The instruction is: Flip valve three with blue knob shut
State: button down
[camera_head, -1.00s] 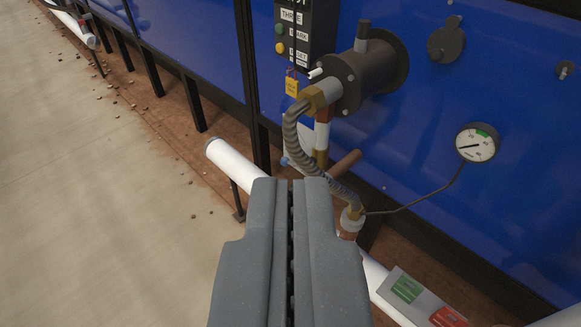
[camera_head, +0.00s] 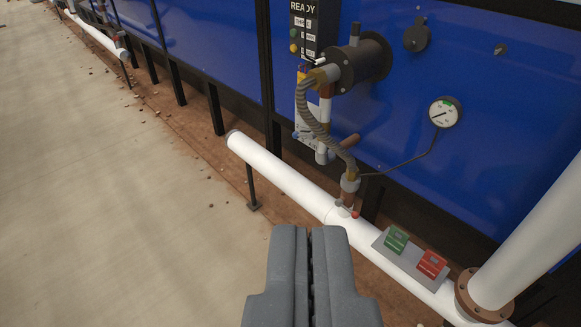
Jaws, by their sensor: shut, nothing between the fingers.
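My gripper (camera_head: 311,232) is shut and empty at the bottom middle, in front of the white floor pipe. Beyond it, a black control box (camera_head: 303,30) on the blue wall reads READY, with small labels under it. A burner fitting (camera_head: 360,65) with a ribbed grey hose (camera_head: 312,118) sits beside the box. A small blue spot (camera_head: 297,134) shows left of the hose by a white vertical part; I cannot tell its handle position. A small red-tipped lever (camera_head: 346,208) sits where the hose line meets the pipe. My gripper is apart from all of these.
The white pipe (camera_head: 285,178) runs low along the wall on black supports. A plate with green (camera_head: 396,239) and red (camera_head: 432,263) blocks sits on it. A thick white pipe (camera_head: 530,240) rises at right. A gauge (camera_head: 444,112) hangs on the wall. Floor at left is free.

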aim_at(311, 136)
jog(key=k, duration=0.4)
jog(key=u, duration=0.4)
jog(key=i, duration=2.4)
jog(key=z, duration=0.7)
